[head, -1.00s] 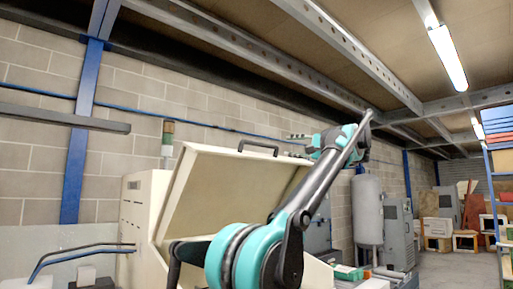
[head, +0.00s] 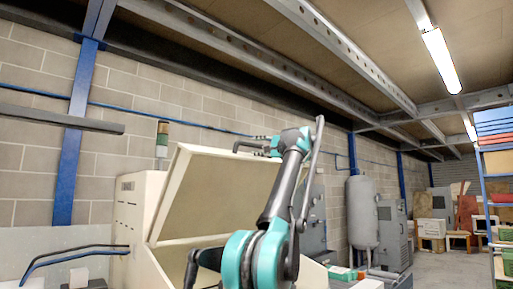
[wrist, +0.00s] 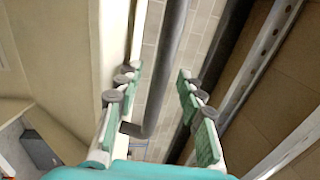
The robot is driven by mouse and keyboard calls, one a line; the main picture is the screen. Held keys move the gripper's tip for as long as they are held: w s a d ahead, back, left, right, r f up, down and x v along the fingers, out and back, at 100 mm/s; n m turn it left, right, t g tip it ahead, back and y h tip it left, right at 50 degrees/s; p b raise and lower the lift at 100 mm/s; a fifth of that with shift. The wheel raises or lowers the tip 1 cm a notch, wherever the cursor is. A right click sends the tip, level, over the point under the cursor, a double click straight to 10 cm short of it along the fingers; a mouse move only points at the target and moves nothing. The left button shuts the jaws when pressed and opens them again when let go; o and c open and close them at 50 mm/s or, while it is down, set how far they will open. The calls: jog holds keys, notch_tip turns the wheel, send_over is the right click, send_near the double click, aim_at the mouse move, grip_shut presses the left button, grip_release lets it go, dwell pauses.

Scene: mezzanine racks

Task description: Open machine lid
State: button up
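The cream machine (head: 128,225) stands at the left in the head view. Its lid (head: 205,200) is raised and tilted up, with a dark handle (head: 249,145) on its top edge. My gripper (head: 262,147) is at the right part of this handle, partly hiding it. In the wrist view my gripper (wrist: 158,100) is open, with its two fingers apart. A dark bar that looks like the handle (wrist: 160,75) runs between them, apparently without being clamped. The cream lid surface (wrist: 60,60) fills the left of that view. My arm hides the lid's right side in the head view.
A block wall (head: 130,95) and a blue post (head: 75,140) stand behind the machine. A grey tank (head: 361,210) and cabinet are to the right. Boxes and shelving stand far right, with open floor (head: 445,268) before them. Ceiling beams pass overhead.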

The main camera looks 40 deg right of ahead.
jog(key=shift+w, duration=0.4)
grip_shut()
